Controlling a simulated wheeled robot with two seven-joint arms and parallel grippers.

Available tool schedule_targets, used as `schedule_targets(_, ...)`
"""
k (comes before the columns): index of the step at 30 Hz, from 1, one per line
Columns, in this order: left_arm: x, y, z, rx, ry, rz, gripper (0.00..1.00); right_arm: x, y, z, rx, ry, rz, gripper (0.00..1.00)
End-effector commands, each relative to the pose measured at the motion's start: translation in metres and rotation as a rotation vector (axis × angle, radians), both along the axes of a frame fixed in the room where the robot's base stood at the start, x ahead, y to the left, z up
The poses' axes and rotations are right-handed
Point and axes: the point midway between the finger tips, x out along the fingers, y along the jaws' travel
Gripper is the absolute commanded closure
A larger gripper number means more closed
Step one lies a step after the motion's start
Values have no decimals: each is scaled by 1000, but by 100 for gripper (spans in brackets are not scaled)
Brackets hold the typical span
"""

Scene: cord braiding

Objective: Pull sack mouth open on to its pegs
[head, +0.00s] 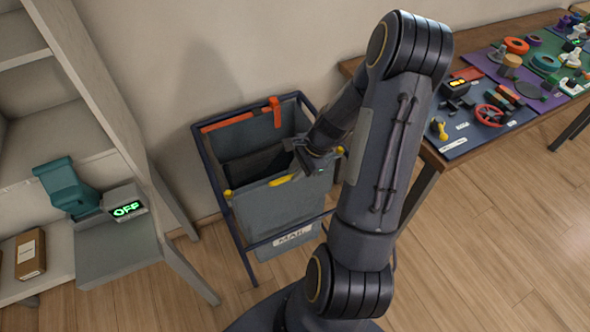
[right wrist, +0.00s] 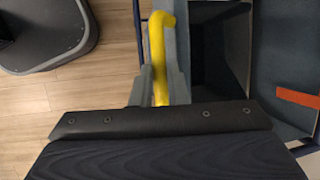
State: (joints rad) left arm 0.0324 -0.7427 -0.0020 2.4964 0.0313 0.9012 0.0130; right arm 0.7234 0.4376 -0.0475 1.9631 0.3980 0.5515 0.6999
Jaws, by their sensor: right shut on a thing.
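The grey sack (head: 285,208) hangs in a dark blue metal stand (head: 213,175) and bears a MAIL label (head: 293,235). Its mouth faces up and shows a dark inside. An orange strip (head: 227,121) and an upright orange tab (head: 275,112) are at the back rim. Yellow pieces show at the front left corner (head: 228,193) and the right side (head: 340,151). My right gripper (head: 308,168) is at the front right of the mouth. In the right wrist view its fingers (right wrist: 159,88) are shut on a yellow bent bar (right wrist: 157,45). My left gripper is out of view.
A pale shelf unit (head: 95,85) stands at the left with a teal object (head: 65,187) and an OFF display (head: 127,209). A wooden table (head: 432,157) with several tools and parts is at the right. The wall is close behind the stand.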

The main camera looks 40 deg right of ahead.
Motion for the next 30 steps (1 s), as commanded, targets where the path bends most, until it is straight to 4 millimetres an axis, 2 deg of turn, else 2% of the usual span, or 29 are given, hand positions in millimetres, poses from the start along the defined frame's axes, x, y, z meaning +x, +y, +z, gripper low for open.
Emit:
schedule_targets(5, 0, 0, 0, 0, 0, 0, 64, -4, 2, -1, 7, 10, 3, 100)
schedule_targets(6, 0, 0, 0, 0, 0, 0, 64, -4, 2, -1, 7, 10, 3, 81)
schedule_targets(10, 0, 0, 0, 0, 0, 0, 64, -4, 2, -1, 6, 8, 3, 64)
schedule_targets(20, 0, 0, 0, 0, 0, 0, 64, -3, 0, 3, 2, 4, 2, 64)
schedule_targets(30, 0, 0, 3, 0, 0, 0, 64, -18, -18, 51, 1, 4, 1, 64)
